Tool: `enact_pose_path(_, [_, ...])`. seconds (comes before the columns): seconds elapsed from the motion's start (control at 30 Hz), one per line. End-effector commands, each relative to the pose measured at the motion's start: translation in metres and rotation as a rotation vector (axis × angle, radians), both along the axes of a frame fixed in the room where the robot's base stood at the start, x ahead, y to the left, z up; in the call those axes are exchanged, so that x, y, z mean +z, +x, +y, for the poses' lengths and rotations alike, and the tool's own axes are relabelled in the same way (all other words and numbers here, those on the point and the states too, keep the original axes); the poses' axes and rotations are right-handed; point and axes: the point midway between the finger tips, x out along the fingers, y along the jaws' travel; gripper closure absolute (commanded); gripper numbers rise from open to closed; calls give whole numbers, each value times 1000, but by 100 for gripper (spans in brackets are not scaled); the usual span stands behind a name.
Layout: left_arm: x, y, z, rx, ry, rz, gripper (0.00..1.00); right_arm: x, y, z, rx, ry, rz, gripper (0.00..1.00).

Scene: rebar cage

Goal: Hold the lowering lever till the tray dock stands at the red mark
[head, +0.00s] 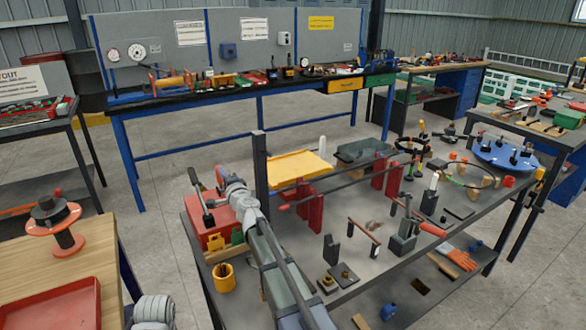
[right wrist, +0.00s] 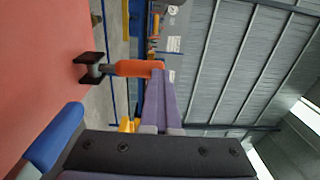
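My right gripper (head: 228,183) is beside the top of a red box (head: 223,213) at the left end of the dark table. In the right wrist view its two purple fingers (right wrist: 159,72) are together, with no clear gap. The lowering lever (right wrist: 130,68) has an orange-red handle on a dark base, and the handle's end meets or overlaps the fingertips. I cannot tell contact from overlap. A yellow tray (head: 297,165), probably on the tray dock, lies behind a dark post (head: 260,175). I cannot make out the red mark. My left gripper is not in view.
Red uprights (head: 315,212) with a long rod stand right of my arm. A yellow cup (head: 223,277) sits near the table's front left. Clamps and small fixtures crowd the table's right half.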

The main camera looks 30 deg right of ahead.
Motion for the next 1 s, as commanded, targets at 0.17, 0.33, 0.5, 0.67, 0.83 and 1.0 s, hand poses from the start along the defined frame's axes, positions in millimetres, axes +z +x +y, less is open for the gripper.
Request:
enact_pose_path(0.17, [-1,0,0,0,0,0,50,-1,3,0,0,0,0,100])
enact_pose_path(0.33, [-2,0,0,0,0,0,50,-2,12,0,0,0,0,100])
enact_pose_path(0.5, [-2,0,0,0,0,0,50,-2,15,1,0,0,0,100])
enact_pose_path(0.67, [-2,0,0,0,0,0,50,-2,14,1,0,0,0,100])
enact_pose_path(0.83, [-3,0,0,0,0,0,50,-3,18,1,0,0,0,100])
enact_pose_path(1.0, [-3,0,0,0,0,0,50,-3,18,1,0,0,0,100])
